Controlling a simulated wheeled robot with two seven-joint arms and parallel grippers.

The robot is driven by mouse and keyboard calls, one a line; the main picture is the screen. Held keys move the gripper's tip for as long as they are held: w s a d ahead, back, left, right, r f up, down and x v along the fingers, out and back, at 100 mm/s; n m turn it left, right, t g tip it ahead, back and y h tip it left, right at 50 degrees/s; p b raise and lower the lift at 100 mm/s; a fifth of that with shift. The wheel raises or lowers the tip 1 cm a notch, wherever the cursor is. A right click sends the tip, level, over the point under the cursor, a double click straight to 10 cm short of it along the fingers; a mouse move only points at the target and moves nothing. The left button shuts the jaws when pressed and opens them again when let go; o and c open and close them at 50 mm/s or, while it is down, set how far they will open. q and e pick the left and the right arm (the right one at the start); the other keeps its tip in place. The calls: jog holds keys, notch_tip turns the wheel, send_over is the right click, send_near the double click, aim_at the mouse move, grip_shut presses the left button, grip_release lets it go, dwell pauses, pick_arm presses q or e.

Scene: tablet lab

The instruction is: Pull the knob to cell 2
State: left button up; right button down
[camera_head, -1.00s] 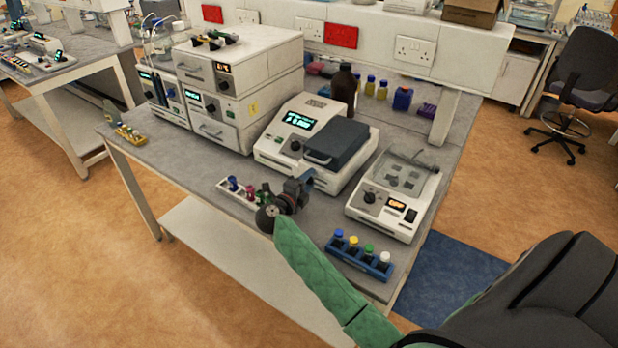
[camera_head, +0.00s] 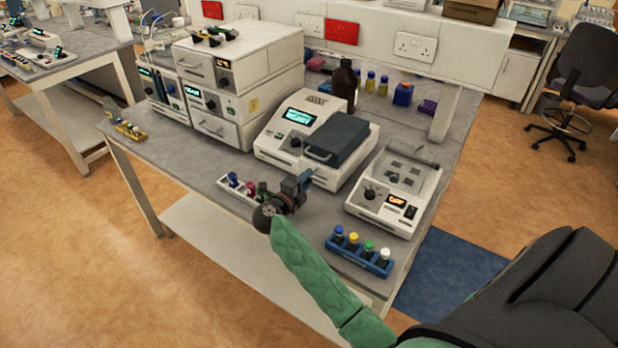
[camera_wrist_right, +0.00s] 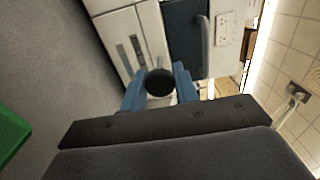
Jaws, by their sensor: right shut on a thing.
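The white instrument (camera_head: 275,150) with a dark lid (camera_head: 340,138) and a lit display (camera_head: 299,116) stands in the middle of the bench. My right gripper (camera_head: 301,182) is at its front edge, and its blue fingers hide the knob in the head view. In the right wrist view, a round black knob (camera_wrist_right: 160,82) sits between the two blue fingertips of my right gripper (camera_wrist_right: 160,88), which is shut on it. The white instrument front and dark lid with its handle show behind. My left gripper is not in view.
A white rack with several coloured-cap vials (camera_head: 235,182) lies left of my right gripper. A blue rack of vials (camera_head: 358,256) lies to its right near the bench edge. A second white device (camera_head: 393,195) stands at right. A brown bottle (camera_head: 344,85) stands behind.

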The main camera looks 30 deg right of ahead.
jog(key=shift+v, duration=1.05)
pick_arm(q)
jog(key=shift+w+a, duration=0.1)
pick_arm(e)
jog(key=shift+f, duration=0.1)
jog(key=c, duration=1.3)
grip_release()
jog(key=shift+o, duration=0.2)
jog(key=shift+a, duration=0.15)
jog(key=b+v, duration=0.3)
jog(key=v, duration=0.2)
jog(key=shift+a+f, duration=0.15)
jog(key=shift+a, duration=0.1)
jog(key=shift+b+v, duration=0.4)
jog(key=shift+v, duration=0.55)
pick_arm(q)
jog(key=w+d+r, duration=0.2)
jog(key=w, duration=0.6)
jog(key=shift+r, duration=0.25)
pick_arm(e)
jog(key=shift+s+r, duration=0.1)
jog(key=shift+r, duration=0.1)
